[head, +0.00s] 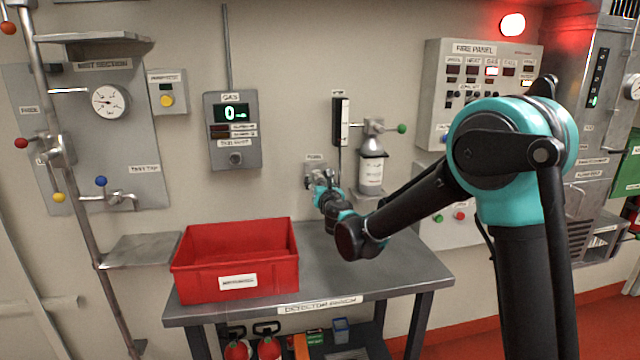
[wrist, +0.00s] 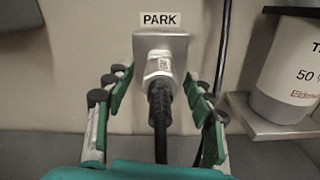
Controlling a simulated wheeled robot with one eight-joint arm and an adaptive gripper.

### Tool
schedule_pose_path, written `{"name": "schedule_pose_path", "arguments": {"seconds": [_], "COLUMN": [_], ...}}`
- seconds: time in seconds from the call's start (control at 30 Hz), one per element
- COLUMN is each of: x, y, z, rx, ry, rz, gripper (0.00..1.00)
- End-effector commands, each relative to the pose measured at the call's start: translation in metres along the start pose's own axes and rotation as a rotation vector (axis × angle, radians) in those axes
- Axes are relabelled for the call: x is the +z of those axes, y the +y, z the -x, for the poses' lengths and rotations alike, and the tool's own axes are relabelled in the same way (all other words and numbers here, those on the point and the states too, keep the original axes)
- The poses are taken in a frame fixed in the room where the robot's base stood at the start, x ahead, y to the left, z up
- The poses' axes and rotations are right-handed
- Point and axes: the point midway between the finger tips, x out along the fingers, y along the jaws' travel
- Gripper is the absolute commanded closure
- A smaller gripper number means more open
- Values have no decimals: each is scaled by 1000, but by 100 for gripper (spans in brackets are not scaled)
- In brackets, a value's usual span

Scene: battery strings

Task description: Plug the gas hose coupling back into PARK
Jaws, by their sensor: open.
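The PARK socket (wrist: 162,42) is a grey block on the wall under a PARK label in the wrist view. The hose coupling (wrist: 158,66), a pale metal fitting with a black hose (wrist: 158,125) below it, sits at the front of the block. I cannot tell how deeply it is seated. My gripper (wrist: 152,92) is open, with one finger on each side of the coupling and hose, apart from both. In the head view my gripper (head: 322,186) is at the wall behind the bench and largely hides the coupling; the PARK block (head: 312,168) shows just above it.
A gas cylinder (head: 371,172) on a bracket stands close right of my gripper; its shelf (wrist: 270,122) shows in the wrist view. A red bin (head: 236,284) sits on the left of the detector bench (head: 390,268). The gas panel (head: 233,130) reads 0.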

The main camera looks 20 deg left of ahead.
Motion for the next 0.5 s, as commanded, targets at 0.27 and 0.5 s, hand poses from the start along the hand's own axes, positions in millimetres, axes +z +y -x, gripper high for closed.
{"name": "schedule_pose_path", "arguments": {"seconds": [0.27, 0.5], "x": [0, 0], "y": [0, 0], "z": [12, 58], "rx": [1, 1], "ry": [0, 0], "rz": [0, 0], "gripper": [46, 46]}}
